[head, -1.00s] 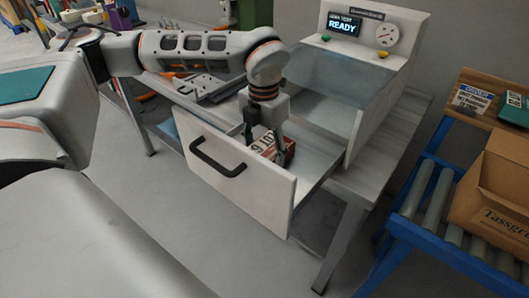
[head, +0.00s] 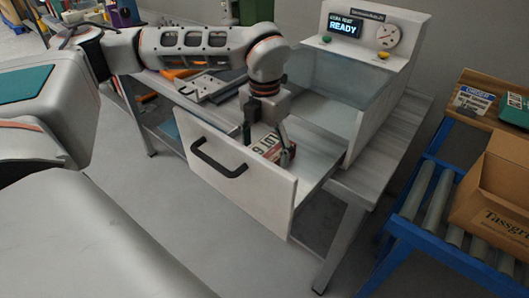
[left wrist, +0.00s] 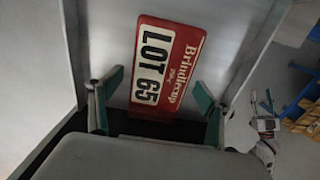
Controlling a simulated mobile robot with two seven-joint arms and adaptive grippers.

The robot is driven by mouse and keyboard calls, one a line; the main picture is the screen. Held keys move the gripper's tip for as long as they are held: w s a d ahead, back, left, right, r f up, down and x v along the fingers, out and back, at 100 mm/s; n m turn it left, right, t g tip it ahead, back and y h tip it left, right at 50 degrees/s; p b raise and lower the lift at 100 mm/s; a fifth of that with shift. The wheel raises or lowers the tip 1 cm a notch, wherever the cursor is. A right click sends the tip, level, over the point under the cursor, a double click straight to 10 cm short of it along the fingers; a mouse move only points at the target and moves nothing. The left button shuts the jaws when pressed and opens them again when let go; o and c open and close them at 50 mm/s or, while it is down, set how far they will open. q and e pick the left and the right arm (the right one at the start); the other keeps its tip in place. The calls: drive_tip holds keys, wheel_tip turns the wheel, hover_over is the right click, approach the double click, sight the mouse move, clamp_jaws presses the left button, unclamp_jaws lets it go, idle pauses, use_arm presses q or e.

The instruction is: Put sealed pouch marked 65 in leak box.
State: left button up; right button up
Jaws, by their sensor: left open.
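The sealed pouch (head: 268,147) is red with a white label. In the left wrist view the pouch (left wrist: 165,65) reads "LOT 65" and lies flat on a pale surface. It is inside the pulled-out white drawer (head: 245,187) with a black handle, in front of the leak box (head: 370,125). The leak box has a clear front and a display reading "READY". My left gripper (head: 266,142) is low over the pouch, open. Its green-padded fingers stand either side of the pouch's near end, apart from it.
The drawer's front panel and side walls stand close around my left gripper. A grey table (head: 385,150) carries the box. At the right are a blue-framed roller conveyor (head: 425,200) and a cardboard box (head: 495,195). The floor in front is clear.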

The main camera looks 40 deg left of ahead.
sight(265, 152)
use_arm(q)
wheel_tip(265, 152, up, 11)
drive_tip(key=p, duration=0.1)
drive_tip(key=shift+f, duration=0.15)
idle(0.5)
